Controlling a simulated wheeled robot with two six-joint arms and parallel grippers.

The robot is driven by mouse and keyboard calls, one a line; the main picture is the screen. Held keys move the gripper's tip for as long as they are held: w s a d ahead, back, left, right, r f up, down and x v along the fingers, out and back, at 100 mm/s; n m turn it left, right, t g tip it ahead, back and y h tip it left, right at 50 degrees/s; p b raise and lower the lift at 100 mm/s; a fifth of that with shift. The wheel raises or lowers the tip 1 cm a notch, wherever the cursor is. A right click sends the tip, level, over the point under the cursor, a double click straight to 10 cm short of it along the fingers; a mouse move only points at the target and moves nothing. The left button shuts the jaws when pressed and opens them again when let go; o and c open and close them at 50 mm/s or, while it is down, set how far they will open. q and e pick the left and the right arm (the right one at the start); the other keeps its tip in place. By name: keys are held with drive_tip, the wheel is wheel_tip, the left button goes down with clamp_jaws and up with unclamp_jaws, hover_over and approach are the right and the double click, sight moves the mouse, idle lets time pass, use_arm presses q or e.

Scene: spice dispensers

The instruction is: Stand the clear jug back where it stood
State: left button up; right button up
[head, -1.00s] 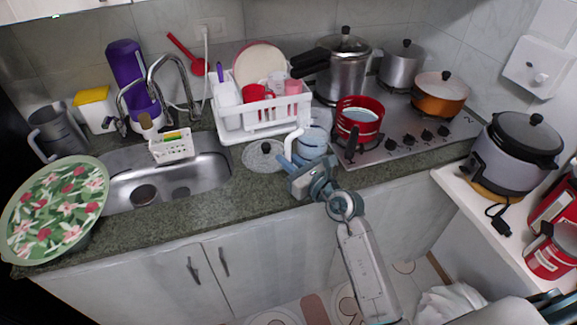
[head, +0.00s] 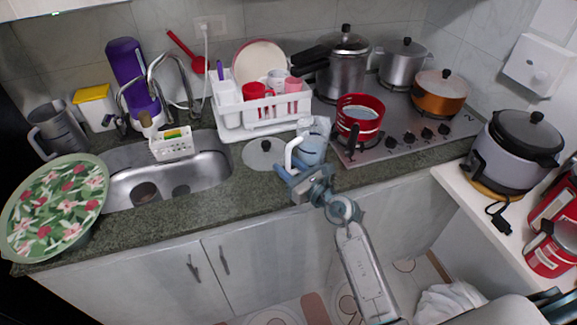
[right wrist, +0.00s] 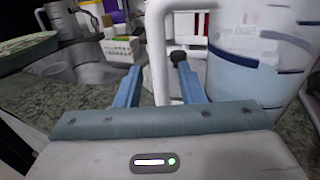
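The clear jug (head: 313,150), with a white handle and blue markings, stands upright on the counter between the dish rack and the stove. In the right wrist view the jug (right wrist: 255,60) fills the right side, its handle (right wrist: 156,50) in front of the fingers. My right gripper (head: 294,172) is at the jug's handle side, low near the counter's front. Its blue fingers (right wrist: 157,78) are apart, with the handle between them in the picture and a gap visible beside it. Whether either finger touches the handle is unclear. My left gripper is not in view.
A glass lid (head: 262,155) lies left of the jug. The white dish rack (head: 262,128) stands behind, and a red pan (head: 360,118) sits on the stove (head: 400,145) to the right. The sink (head: 205,175) is further left. Bare counter (head: 235,200) lies in front.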

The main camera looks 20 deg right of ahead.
drive_tip(key=shift+r, duration=0.25)
drive_tip(key=b+v, duration=0.2)
drive_tip(key=v, duration=1)
drive_tip(key=shift+f, duration=0.2)
